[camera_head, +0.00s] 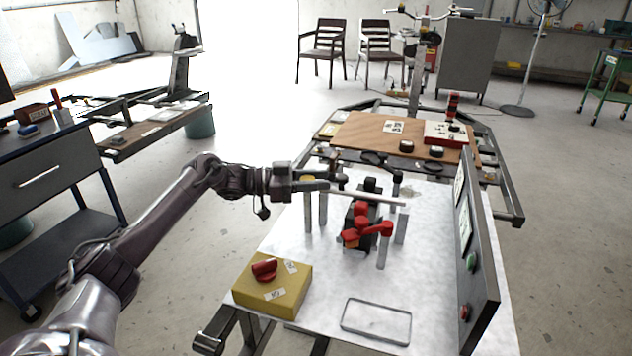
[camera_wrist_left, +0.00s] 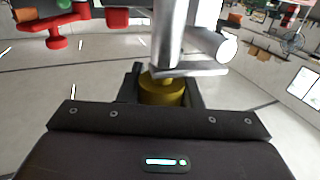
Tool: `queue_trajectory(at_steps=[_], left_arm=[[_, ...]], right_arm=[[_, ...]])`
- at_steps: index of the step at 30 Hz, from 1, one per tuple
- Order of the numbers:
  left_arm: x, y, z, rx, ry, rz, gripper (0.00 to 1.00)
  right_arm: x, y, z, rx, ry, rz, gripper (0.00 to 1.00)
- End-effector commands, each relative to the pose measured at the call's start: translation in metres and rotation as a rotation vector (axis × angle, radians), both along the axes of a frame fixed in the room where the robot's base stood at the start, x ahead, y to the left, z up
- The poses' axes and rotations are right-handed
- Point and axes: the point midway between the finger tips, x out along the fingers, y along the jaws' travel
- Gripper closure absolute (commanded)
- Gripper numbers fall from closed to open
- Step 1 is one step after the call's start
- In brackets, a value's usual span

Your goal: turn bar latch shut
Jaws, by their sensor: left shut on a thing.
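The bar latch is a pale silver bar (camera_head: 365,195) lying nearly level across upright grey posts on the white tabletop. Its right end reaches near a short grey post (camera_head: 401,226). My left gripper (camera_head: 318,185) comes in from the left at the bar's left end, above a tall post (camera_head: 309,212). In the left wrist view a brass-coloured knob (camera_wrist_left: 163,92) sits between the dark fingers, which are shut on it. The silver bar end (camera_wrist_left: 226,46) and a silver upright cylinder (camera_wrist_left: 172,35) show just beyond. My right gripper is not in view.
Red-handled clamps (camera_head: 374,229) stand close under the bar. A yellow box (camera_head: 273,287) with a red knob is at the front left. An upright panel (camera_head: 478,240) with buttons edges the right. A thin rectangular frame (camera_head: 376,321) lies at the front; white tabletop around it is bare.

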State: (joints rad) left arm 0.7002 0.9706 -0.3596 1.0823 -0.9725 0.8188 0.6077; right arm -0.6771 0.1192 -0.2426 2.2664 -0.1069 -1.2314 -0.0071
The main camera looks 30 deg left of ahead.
Motion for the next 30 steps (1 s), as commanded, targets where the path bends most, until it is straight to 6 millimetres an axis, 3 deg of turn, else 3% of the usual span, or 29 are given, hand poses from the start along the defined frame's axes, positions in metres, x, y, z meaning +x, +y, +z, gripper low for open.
queue_trajectory(at_steps=[6, 7, 12, 22, 30], left_arm=[[0.001, 0.000, 0.002, 0.000, -0.005, 0.002, 0.91], [0.001, 0.000, 0.002, 0.000, -0.005, 0.002, 0.67], [0.000, 0.000, 0.002, 0.000, -0.004, 0.001, 0.47], [-0.002, 0.004, 0.000, 0.001, -0.001, 0.002, 0.47], [-0.027, 0.039, 0.000, 0.003, 0.001, 0.003, 0.47]], right_arm=[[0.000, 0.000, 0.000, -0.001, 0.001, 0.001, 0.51], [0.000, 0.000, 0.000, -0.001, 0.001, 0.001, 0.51], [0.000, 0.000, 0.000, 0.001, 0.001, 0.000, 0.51], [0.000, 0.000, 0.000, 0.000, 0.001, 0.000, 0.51], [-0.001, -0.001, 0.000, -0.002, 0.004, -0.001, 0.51]])
